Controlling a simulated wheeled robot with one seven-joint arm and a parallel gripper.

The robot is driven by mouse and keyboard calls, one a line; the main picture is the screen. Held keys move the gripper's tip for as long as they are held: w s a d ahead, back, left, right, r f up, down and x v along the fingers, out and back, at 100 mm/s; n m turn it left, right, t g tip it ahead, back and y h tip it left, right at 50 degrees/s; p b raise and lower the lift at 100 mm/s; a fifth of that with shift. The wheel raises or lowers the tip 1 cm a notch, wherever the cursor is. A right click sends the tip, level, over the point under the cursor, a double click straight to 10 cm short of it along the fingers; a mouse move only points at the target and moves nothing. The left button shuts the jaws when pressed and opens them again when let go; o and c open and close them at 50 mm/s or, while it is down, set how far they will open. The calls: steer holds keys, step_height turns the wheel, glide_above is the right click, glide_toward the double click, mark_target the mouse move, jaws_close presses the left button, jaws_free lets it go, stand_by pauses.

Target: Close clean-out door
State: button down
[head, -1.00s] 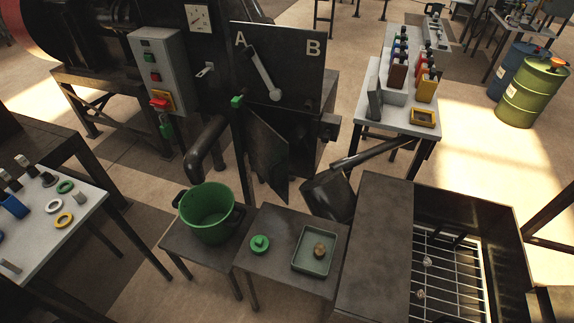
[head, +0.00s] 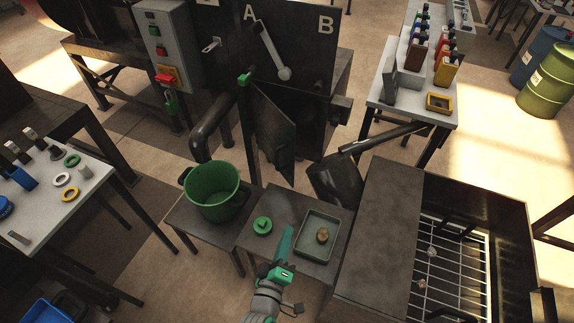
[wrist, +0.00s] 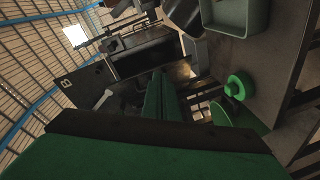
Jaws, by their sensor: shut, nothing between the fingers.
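The clean-out door (head: 274,133) is a dark flat plate on the front of the dark press housing (head: 322,95). It stands swung out from the housing, with dark space showing behind it. A green piece (head: 244,79) sits at the top of the post at its left edge. My gripper (head: 287,240) is in the lower middle of the head view, over the small table and below the door, apart from it. Its green fingers are together and empty. The wrist view shows the fingers (wrist: 161,100) close up, with the dark press beyond them.
A green bucket (head: 212,192) stands left of the door. The small table (head: 256,243) holds a green knobbed disc (head: 263,226) and a green-grey tray (head: 318,252) with a brass-coloured piece. A dark angled chute (head: 337,181) is right of the door. A dark bin with a grate (head: 455,270) is at right.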

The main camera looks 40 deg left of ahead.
steer(key=w+a+r+n+y, duration=0.1)
steer(key=w+a+r+n, duration=0.45)
steer(key=a, duration=0.45)
glide_toward(290, 154)
steer(key=a, duration=0.3)
steer(key=shift+n+t, duration=0.25)
steer(key=shift+t, duration=0.15)
steer(key=shift+w+d+f, duration=0.1)
steer(key=shift+w+d, duration=0.1)
steer(key=shift+w, duration=0.6)
steer(key=shift+w+d+f, duration=0.15)
steer(key=shift+w, duration=0.65)
steer(key=shift+w+d+f, duration=0.1)
steer(key=shift+w+d, duration=0.1)
steer(key=shift+w, duration=0.6)
steer(key=shift+y, duration=0.3)
